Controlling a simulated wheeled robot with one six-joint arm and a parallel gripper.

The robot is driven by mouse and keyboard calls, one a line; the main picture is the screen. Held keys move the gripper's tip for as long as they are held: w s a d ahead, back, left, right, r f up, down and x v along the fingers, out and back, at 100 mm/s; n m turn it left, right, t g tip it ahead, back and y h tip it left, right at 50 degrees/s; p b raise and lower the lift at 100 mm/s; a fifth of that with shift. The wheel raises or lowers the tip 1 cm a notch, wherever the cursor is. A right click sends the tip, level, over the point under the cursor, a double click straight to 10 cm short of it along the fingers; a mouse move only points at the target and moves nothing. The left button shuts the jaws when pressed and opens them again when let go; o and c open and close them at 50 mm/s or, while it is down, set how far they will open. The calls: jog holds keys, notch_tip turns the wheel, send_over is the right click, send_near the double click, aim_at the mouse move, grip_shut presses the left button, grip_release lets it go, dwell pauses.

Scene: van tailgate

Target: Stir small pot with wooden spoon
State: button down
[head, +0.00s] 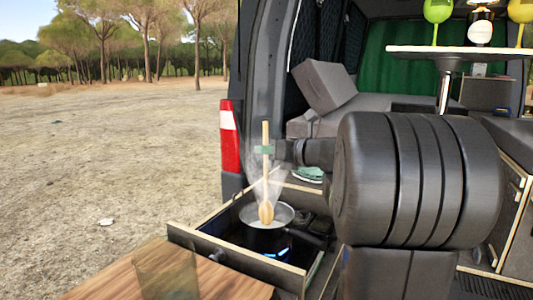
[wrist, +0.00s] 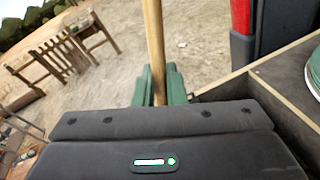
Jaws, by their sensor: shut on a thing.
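My gripper (head: 264,149), with green fingertips, is shut on the handle of the wooden spoon (head: 266,211). The spoon hangs upright, bowl down. In the wrist view the spoon handle (wrist: 154,45) stands between the green fingers (wrist: 158,88). The small pot (head: 249,229) is dark outside with a shiny inside and pale contents, and stands in the pulled-out drawer. The spoon's bowl is in line with the pot's opening and its whole outline shows; I cannot tell whether it touches the contents. The pot is out of the wrist view.
A see-through container (head: 166,272) stands on a wooden board (head: 110,284). A faint whitish haze surrounds the spoon. A green-rimmed dish (head: 308,174) lies behind the pot. Open ground is left.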

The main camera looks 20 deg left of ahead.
aim_at(267, 127)
jog(key=shift+w+a+r+p, duration=0.15)
jog(key=shift+w+r+p, duration=0.2)
jog(key=shift+r+p, duration=0.5)
jog(key=shift+w+a+r+p, duration=0.2)
jog(key=shift+w+r+p, duration=0.3)
jog(key=shift+r, duration=0.5)
jog(key=shift+w+a+r+p, duration=0.15)
jog(key=shift+w+r+p, duration=0.1)
jog(key=shift+r+p, duration=0.65)
jog(key=shift+r+p, duration=1.75)
jog(key=shift+r, duration=0.85)
